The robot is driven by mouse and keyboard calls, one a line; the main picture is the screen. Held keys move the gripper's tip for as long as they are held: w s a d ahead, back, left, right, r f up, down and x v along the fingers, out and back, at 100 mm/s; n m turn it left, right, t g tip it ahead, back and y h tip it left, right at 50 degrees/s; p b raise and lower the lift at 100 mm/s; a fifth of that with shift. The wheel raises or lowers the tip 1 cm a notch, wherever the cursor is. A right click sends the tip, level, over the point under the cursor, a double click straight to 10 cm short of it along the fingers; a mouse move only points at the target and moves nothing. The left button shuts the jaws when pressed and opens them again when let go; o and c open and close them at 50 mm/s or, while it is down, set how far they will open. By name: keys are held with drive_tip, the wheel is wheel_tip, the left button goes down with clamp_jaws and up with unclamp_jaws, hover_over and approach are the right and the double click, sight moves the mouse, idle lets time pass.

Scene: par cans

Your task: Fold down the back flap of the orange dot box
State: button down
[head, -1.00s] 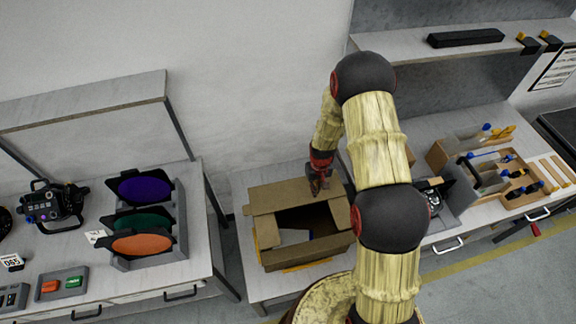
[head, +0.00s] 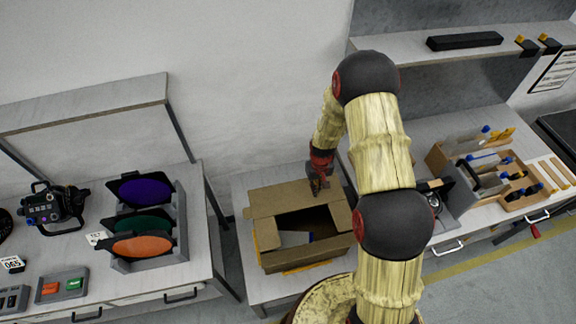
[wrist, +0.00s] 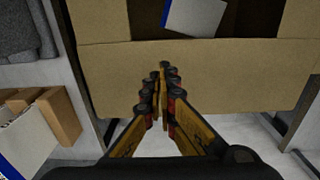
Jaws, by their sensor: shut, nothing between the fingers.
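The open cardboard box (head: 265,232) stands on a bench in the middle of the head view. Its back flap (head: 275,198) lies along the wall side, and the box opening is still uncovered in front of it. In the wrist view the flap (wrist: 235,75) spreads wide beneath the fingers, with the box opening beyond its crease. My gripper (head: 318,187) is shut and empty, over the right part of the back flap; its fingertips (wrist: 165,75) overlap the flap in the wrist view. Whether they touch it I cannot tell. No orange dot is clearly visible.
A white and blue item (head: 296,238) lies inside the box. The right side flap (head: 340,214) is close to my arm. A rack of coloured filters (head: 140,244) stands on the left bench, and a wooden organiser (head: 515,185) on the right. A wall rises behind the box.

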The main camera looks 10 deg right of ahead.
wheel_tip(320, 180, up, 9)
drive_tip(key=p, duration=0.4)
idle(0.4)
drive_tip(key=s+a+r+t+b, duration=0.2)
drive_tip(key=s+r+b, duration=0.6)
drive_tip(key=s+b, duration=0.4)
drive_tip(key=s+a+r+t+b, duration=0.3)
drive_tip(key=s+a+r+b, duration=0.2)
drive_tip(key=s+b, duration=0.8)
wheel_tip(320, 180, up, 3)
drive_tip(key=shift+f+t+b, duration=0.1)
drive_tip(key=shift+t+b, duration=0.2)
drive_tip(key=shift+r, duration=0.2)
